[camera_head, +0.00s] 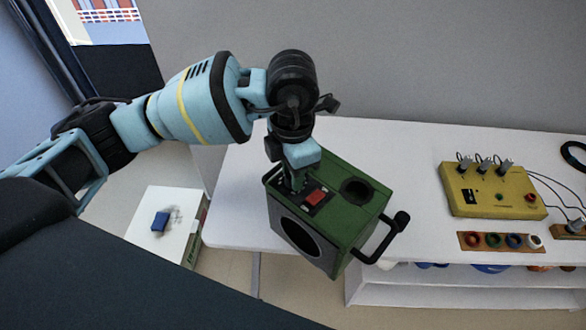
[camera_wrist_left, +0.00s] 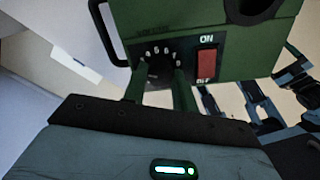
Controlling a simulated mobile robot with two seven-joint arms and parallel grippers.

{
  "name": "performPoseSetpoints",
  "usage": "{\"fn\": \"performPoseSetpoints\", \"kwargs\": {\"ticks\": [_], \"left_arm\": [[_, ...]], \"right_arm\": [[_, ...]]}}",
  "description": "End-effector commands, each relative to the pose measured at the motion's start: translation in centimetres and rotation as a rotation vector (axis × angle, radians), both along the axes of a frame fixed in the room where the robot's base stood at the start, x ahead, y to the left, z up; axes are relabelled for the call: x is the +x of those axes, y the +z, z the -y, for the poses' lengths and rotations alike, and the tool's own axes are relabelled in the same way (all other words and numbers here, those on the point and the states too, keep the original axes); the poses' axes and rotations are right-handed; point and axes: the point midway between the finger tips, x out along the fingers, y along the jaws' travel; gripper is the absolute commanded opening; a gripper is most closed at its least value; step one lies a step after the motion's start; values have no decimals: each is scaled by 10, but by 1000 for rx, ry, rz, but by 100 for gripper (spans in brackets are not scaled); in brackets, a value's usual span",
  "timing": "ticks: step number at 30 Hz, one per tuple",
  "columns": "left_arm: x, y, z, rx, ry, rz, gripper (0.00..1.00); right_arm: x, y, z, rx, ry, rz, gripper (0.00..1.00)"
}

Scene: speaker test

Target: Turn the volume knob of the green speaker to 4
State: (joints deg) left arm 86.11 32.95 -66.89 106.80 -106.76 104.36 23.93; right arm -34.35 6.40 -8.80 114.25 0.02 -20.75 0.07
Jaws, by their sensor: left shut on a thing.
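The green speaker (camera_head: 352,218) stands at the left end of the white table, with a round dark opening in its front and another in its top. My left gripper (camera_head: 297,183) reaches down to its control panel from above. In the left wrist view, the gripper's two fingers (camera_wrist_left: 159,85) are shut on the dark volume knob (camera_wrist_left: 159,70), one on each side. White digits ring the knob, partly hidden; I cannot tell the setting. Beside it is a red switch (camera_wrist_left: 207,63) with ON lettering above it; it also shows in the head view (camera_head: 316,197). My right gripper is not in view.
A dark handle (camera_head: 385,238) sticks out from the speaker's right side. A yellow box (camera_head: 490,200) with plugs and cables stands to the right on the white table (camera_head: 400,150), behind a strip of coloured rings (camera_head: 478,241). A low white box (camera_head: 150,232) carries a blue block (camera_head: 160,221).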

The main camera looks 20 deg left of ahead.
Motion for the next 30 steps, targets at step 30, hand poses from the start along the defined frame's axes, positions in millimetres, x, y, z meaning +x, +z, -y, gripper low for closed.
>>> {"fn": "performPoseSetpoints", "kwargs": {"ticks": [30], "left_arm": [[0,0,0,-1,-699,3,5]], "right_arm": [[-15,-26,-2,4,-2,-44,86]]}}
